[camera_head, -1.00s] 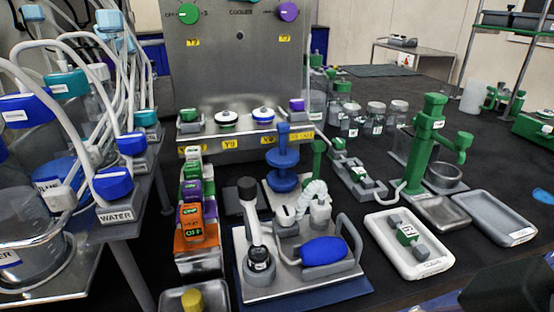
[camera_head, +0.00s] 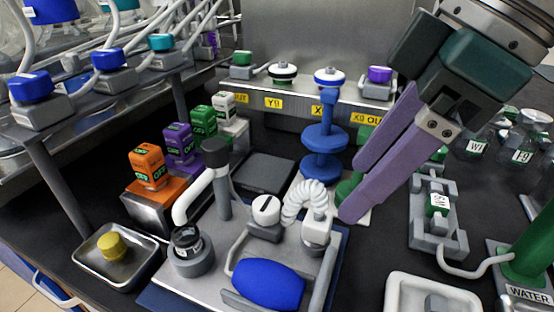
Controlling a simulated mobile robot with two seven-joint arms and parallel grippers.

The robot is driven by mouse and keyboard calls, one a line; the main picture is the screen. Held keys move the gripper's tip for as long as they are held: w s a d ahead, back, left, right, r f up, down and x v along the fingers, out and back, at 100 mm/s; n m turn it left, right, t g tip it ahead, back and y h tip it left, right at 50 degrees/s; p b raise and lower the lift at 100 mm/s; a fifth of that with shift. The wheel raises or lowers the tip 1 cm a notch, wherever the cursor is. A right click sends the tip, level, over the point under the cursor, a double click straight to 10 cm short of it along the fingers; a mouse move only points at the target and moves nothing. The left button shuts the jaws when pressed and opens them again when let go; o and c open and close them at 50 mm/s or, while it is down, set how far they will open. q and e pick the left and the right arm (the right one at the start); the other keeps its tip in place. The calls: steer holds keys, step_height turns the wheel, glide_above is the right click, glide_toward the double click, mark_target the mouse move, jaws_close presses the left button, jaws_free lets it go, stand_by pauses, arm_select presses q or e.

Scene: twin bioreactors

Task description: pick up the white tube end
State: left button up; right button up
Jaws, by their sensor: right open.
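Which white part is the tube end is not certain. A white ribbed tube (camera_head: 303,196) arches over the metal plate of a small device, and its right end meets a pale block (camera_head: 317,231). A smooth white bent tube (camera_head: 190,203) stands at the plate's left, between a dark cap and a round black-and-grey fitting (camera_head: 187,243). My right gripper (camera_head: 355,191) comes in from the upper right with two long purple fingers. It is open and empty, its tips just right of and seemingly above the ribbed tube. My left gripper is not in view.
A blue stacked-disc post (camera_head: 323,139) stands just behind the ribbed tube. A blue bulb (camera_head: 268,284) lies at the plate's front. Coloured switches (camera_head: 152,167) and a tray with a yellow knob (camera_head: 110,246) are at left. A grey clamp fixture (camera_head: 437,237) stands at right.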

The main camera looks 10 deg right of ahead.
mark_target(322, 219)
steer(key=b+x, duration=0.1)
steer(key=x, duration=0.7)
steer(key=shift+w+a+f+b, duration=0.15)
steer(key=shift+a+f+b, duration=0.05)
steer(key=shift+b, duration=0.2)
steer(key=c, duration=0.3)
jaws_close()
